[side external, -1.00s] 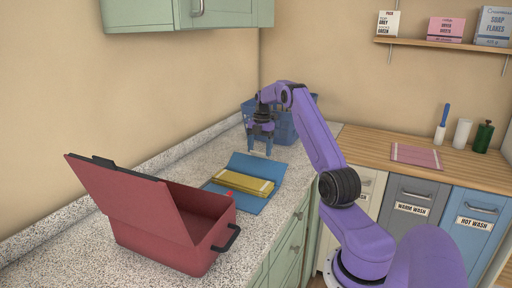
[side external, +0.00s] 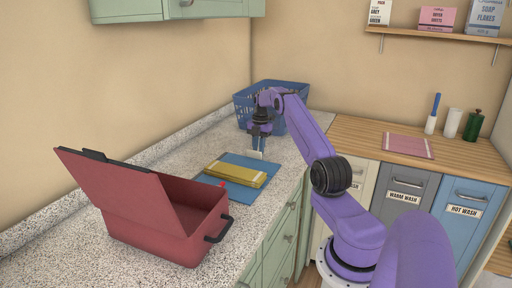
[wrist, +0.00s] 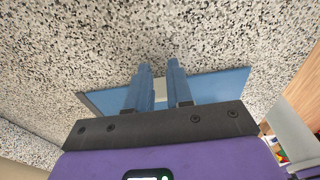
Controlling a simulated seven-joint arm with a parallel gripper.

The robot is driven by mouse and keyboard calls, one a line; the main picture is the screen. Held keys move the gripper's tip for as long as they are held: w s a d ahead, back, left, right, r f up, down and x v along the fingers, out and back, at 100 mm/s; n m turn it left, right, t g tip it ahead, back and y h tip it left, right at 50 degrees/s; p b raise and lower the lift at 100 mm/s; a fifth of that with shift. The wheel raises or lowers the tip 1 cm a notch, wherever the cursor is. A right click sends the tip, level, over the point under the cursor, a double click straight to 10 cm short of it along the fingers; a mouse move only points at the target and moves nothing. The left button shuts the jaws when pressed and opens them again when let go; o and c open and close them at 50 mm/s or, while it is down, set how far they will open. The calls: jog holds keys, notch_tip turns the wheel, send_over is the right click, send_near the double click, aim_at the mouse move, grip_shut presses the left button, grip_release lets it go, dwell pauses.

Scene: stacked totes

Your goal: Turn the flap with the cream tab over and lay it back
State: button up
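A blue cloth (side external: 259,191) lies on the speckled counter with a yellow folded bundle (side external: 236,175) on it. The cloth's far flap (side external: 237,158) lies out behind the bundle, looking flat. A cream tab (side external: 255,155) shows at its far edge, just under my gripper (side external: 258,150). In the wrist view, my gripper's two fingers (wrist: 159,66) point at the cloth (wrist: 220,84) with a gap between them. A pale patch, likely the tab (wrist: 160,90), shows in that gap. Nothing is visibly clamped. A small red piece (side external: 222,184) sits at the bundle's left end.
An open red box (side external: 180,244) with its lid tilted back stands at the front left. A blue basket (side external: 295,93) stands behind my gripper. A green cabinet (side external: 175,8) hangs over the counter's back.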

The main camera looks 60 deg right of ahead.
jog(key=o, duration=1.4)
jog(key=shift+w+a, duration=0.3)
jog(key=shift+a, duration=0.05)
jog(key=shift+c, duration=0.2)
jog(key=shift+r, duration=0.1)
notch_tip(320, 180, up, 7)
jog(key=d, duration=0.1)
jog(key=shift+r, duration=0.15)
